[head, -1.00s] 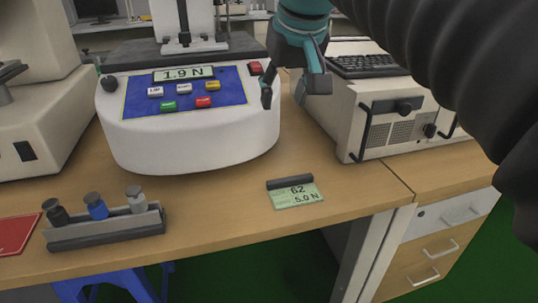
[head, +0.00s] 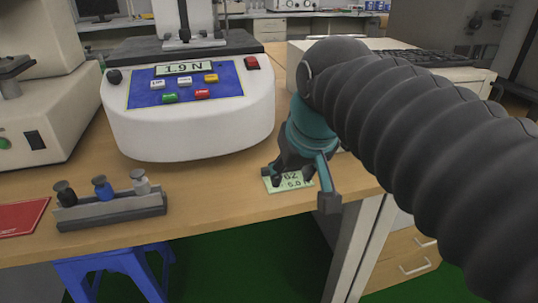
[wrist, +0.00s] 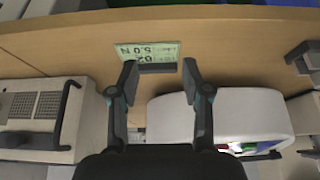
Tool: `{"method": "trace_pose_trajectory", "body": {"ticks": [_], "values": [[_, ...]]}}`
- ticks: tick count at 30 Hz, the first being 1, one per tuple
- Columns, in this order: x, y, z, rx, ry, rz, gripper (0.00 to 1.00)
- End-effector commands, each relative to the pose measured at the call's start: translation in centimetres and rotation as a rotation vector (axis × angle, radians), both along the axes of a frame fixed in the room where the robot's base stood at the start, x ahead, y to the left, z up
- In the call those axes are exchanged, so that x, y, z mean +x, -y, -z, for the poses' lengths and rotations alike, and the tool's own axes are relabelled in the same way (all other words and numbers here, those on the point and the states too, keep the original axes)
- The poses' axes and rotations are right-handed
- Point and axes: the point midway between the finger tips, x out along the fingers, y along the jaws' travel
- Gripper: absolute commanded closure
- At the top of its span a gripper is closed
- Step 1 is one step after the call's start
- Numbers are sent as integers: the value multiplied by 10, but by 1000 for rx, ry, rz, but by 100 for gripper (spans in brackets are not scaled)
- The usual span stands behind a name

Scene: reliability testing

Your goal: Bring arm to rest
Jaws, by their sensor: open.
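My gripper (head: 300,190) is open and empty in the head view, in front of the white tester at the desk's front edge. Its fingers partly cover the green card (head: 275,183) reading "62" and "5.0 N". In the wrist view my gripper (wrist: 158,84) has its two fingers spread apart. The card (wrist: 150,51) with its dark bar lies on the desk ahead of and between the fingertips there. I cannot tell how high the fingers are above the desk. My arm comes in from the right in the head view and hides part of the desk.
The white tester (head: 190,130), showing 1.9 N, stands behind and left of my gripper. A grey rack (head: 112,210) holds three capped pieces. A red folder (head: 20,217) lies at left. A blue stool (head: 110,270) is below. A beige instrument (wrist: 42,118) shows in the wrist view.

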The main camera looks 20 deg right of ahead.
Motion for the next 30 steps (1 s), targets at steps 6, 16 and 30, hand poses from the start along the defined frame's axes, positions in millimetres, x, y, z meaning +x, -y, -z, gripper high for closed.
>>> {"method": "trace_pose_trajectory", "body": {"ticks": [6, 16, 30], "values": [[-4, 0, 7, 0, 1, 0, 52], [-4, 0, 7, 0, 1, 0, 52], [-49, 0, 95, 0, 18, 0, 52]]}}
